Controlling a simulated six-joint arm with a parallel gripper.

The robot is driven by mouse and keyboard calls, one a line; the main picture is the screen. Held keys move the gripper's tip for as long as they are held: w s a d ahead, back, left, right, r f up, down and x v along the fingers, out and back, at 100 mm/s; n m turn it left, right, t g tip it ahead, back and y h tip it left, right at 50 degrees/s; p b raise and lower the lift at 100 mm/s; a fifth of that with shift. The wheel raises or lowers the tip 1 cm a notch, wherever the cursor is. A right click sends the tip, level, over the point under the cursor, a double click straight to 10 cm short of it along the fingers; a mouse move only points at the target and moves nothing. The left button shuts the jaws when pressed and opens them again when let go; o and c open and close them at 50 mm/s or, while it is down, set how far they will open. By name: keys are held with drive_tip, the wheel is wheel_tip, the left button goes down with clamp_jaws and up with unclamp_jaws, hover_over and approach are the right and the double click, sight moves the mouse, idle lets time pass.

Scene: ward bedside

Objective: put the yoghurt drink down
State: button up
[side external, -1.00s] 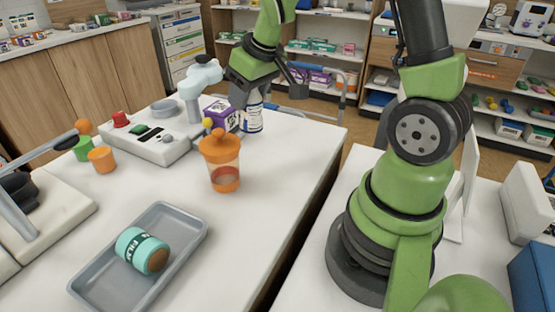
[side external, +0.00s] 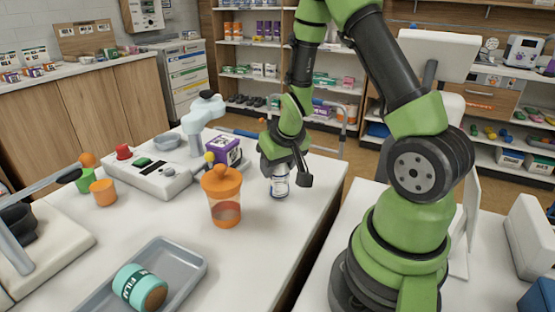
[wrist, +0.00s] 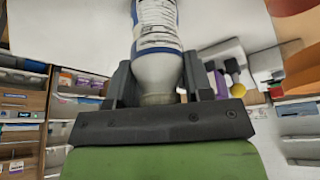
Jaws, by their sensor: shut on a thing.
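The yoghurt drink is a white bottle with a blue label (side external: 280,186). My gripper (side external: 284,165) is shut on its upper end from above. The bottle hangs upright below the jaws, over the right part of the white table (side external: 255,245). Its foot is at or just above the tabletop; I cannot tell whether it touches. In the wrist view the bottle (wrist: 158,35) sits between the two dark fingers of my gripper (wrist: 160,82), with its narrow end in the jaws.
An orange-lidded cup (side external: 224,195) stands left of the bottle. A purple box (side external: 226,150) is behind the cup. A grey tray (side external: 190,262) holds a teal roll (side external: 140,288). A white device (side external: 160,180) stands further left. The table's right edge is close to the bottle.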

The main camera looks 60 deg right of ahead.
drive_tip(key=o, duration=1)
drive_tip(key=shift+f, duration=0.1)
drive_tip(key=shift+c, duration=0.2)
drive_tip(key=shift+v, duration=2.15)
drive_tip(key=s+a+r+n+t+y, duration=0.1)
drive_tip(key=a+r+t+y, duration=0.15)
drive_tip(key=a+r, duration=0.8)
drive_tip(key=s+a+r+y, duration=0.1)
drive_tip(key=s+a+r, duration=0.1)
drive_tip(key=s, duration=0.3)
drive_tip(key=s+a+r+n+y, duration=0.1)
drive_tip(key=s+a+r, duration=0.1)
drive_tip(key=s+r, duration=0.2)
drive_tip(key=shift+s+a+r+t, duration=0.3)
drive_tip(key=shift+s+r+t, duration=0.15)
drive_tip(key=shift+r, duration=0.15)
